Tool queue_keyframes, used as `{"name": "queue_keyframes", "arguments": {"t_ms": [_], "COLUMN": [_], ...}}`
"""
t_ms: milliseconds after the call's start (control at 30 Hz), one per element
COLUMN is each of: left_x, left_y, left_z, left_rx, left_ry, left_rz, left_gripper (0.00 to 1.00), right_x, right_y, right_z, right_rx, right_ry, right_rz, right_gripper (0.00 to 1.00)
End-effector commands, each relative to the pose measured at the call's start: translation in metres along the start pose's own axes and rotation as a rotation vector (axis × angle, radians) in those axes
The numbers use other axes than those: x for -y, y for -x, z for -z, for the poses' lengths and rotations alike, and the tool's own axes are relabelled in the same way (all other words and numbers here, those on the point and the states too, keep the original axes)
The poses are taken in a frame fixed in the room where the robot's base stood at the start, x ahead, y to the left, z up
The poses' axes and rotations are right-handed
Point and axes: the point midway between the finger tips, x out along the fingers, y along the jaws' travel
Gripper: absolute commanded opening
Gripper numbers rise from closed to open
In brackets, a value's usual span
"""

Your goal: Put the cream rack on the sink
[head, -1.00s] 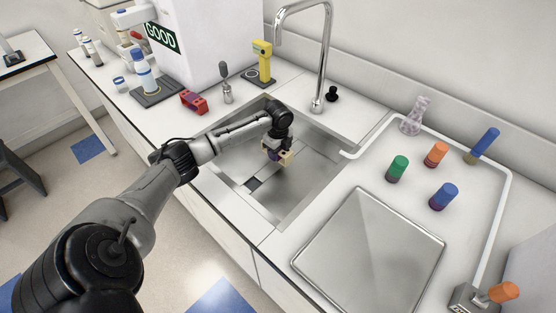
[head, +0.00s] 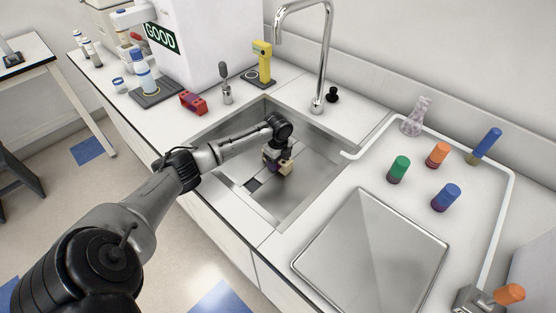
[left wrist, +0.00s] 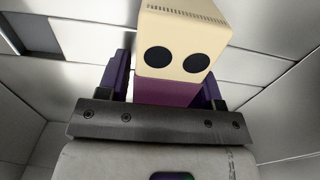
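The cream rack (head: 286,168) is a small block inside the steel sink basin (head: 310,185), low and close to its floor. Contact with the floor is hard to tell. In the left wrist view the rack (left wrist: 180,45) shows two round black holes and sits turned relative to the fingers. My left gripper (head: 275,160) is down in the basin at the rack. Its purple fingers stand on both sides of the rack in the left wrist view (left wrist: 165,90), with a thin bright gap at the left finger, so it looks open. My right gripper is not in view.
The tall faucet (head: 322,60) rises behind the basin. To the right are a metal plate (head: 370,250), several coloured caps and a glass flask (head: 415,117). A red rack (head: 193,102) and a yellow device (head: 262,62) stand left of the sink.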

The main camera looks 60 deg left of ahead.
Motion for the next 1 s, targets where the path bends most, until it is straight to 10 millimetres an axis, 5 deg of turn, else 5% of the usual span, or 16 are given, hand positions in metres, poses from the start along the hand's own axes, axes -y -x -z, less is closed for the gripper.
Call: {"name": "queue_keyframes", "arguments": {"t_ms": [400, 1000], "left_x": [0.000, 0.001], "left_y": [0.004, 0.103], "left_z": [0.000, 0.000], "left_rx": [0.001, 0.000], "left_ry": [-0.001, 0.000], "left_rz": [0.001, 0.001], "left_gripper": [0.70, 0.70], "right_x": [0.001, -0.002], "right_y": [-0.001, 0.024], "right_z": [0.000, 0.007], "right_rx": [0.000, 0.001], "right_ry": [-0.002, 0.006], "right_rz": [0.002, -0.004], "right_gripper": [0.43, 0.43]}}
